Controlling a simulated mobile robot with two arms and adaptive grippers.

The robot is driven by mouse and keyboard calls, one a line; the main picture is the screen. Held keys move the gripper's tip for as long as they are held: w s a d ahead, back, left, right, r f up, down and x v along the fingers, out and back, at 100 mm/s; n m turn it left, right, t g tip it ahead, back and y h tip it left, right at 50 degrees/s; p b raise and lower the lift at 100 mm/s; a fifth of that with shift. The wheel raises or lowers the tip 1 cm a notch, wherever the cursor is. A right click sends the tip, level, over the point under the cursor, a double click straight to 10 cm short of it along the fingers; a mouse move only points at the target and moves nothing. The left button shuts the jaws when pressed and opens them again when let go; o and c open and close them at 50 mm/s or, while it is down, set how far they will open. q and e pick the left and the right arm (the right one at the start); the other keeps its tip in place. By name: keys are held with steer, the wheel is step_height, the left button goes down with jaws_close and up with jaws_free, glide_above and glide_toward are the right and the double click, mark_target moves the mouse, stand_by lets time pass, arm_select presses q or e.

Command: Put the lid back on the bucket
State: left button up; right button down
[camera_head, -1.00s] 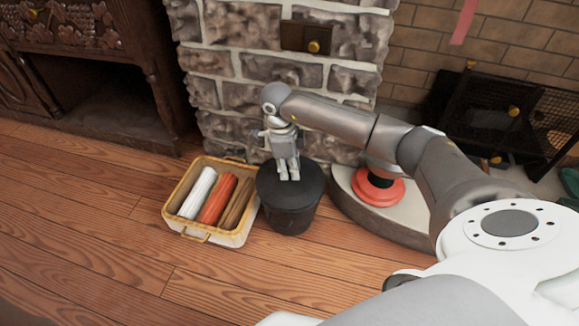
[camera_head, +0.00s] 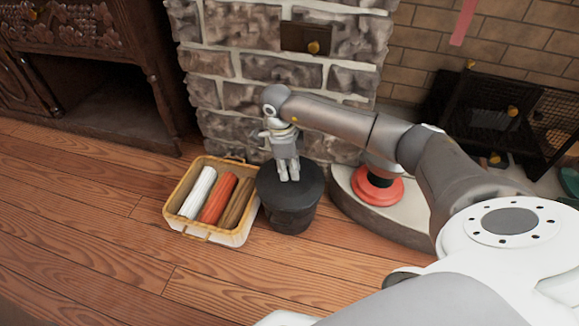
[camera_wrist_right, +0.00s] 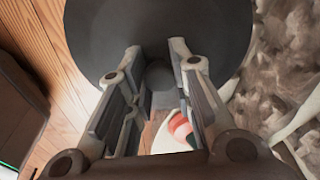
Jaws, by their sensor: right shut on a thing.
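The dark round lid (camera_head: 310,180) lies over the top of the dark bucket (camera_head: 290,221), which stands upright on the wooden floor. Lid and bucket look lined up; I cannot tell whether a small gap is left between them. My right gripper (camera_head: 289,178) comes down onto the lid from above and is shut on its knob. In the right wrist view the lid (camera_wrist_right: 160,25) fills the upper middle, with its round knob (camera_wrist_right: 160,76) between the fingers of the right gripper (camera_wrist_right: 157,50). My left gripper is not in view.
A basket (camera_head: 233,238) with white, red and brown rolls stands close to the bucket's left. A stone pillar (camera_head: 235,98) rises behind. A pale raised hearth (camera_head: 345,200) with a red round object (camera_head: 378,190) is at the right. The front floor is clear.

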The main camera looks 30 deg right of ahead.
stand_by(0.3)
steer(key=c, duration=1.2)
jaws_free()
steer(key=shift+o, duration=0.3)
steer(key=o, duration=0.4)
steer(key=shift+r, duration=0.1)
